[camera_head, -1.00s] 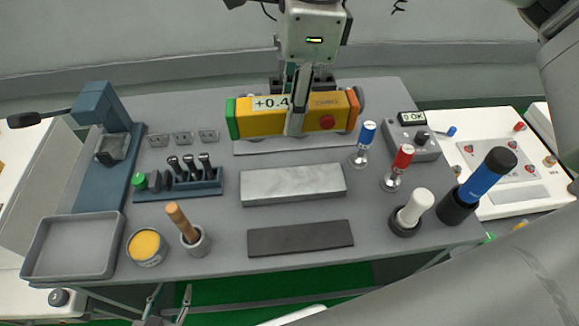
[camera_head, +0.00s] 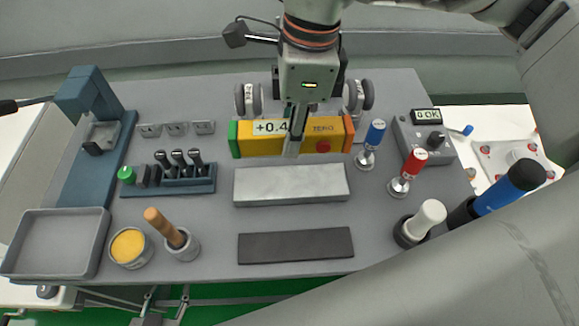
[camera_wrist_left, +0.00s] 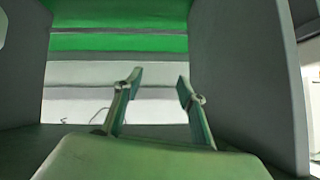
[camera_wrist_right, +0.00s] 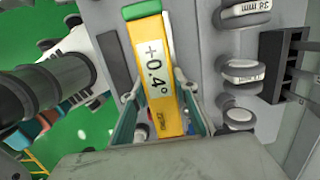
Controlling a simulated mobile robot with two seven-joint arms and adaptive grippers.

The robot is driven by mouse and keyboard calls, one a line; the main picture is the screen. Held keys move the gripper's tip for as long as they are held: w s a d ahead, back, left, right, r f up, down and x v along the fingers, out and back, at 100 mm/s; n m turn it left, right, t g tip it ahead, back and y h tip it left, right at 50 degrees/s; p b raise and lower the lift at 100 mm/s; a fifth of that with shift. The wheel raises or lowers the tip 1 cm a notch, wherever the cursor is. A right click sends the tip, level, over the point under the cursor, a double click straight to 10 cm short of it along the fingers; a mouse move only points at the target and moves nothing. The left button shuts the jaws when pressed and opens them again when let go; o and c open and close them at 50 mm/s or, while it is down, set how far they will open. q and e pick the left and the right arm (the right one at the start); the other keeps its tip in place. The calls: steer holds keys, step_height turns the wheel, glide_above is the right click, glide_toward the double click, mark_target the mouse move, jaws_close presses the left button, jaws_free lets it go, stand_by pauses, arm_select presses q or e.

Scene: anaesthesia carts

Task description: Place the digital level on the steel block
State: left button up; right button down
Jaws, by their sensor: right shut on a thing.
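The digital level (camera_head: 262,145) is a yellow bar with a green end, an orange end and a display reading +0.4. My right gripper (camera_head: 293,150) is shut on its middle, and the right wrist view also shows the level (camera_wrist_right: 155,65) between the fingers. The steel block (camera_head: 290,187) is a pale grey bar lying on the table, just in front of the level in the head view. The level appears held above the table; the exact gap is unclear. My left gripper (camera_wrist_left: 155,95) is open and empty in the left wrist view, out of the head view.
A dark strip (camera_head: 295,245) lies in front of the block. Red (camera_head: 408,172) and blue (camera_head: 370,145) handled tools stand to the right. A tool rack (camera_head: 185,180) is left. Labelled round pieces (camera_head: 248,98) stand behind the level.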

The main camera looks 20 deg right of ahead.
step_height(320, 180, down, 11)
steer(key=shift+f+b, duration=0.15)
steer(key=shift+b, duration=0.7)
steer(key=shift+f, duration=0.1)
steer(key=c, duration=1.6)
jaws_free()
steer(key=r, duration=0.4)
steer(key=d+r+p, duration=0.1)
steer(key=r, duration=0.3)
steer(key=r+p, duration=0.1)
steer(key=r, duration=0.3)
steer(key=shift+s+d, duration=0.2)
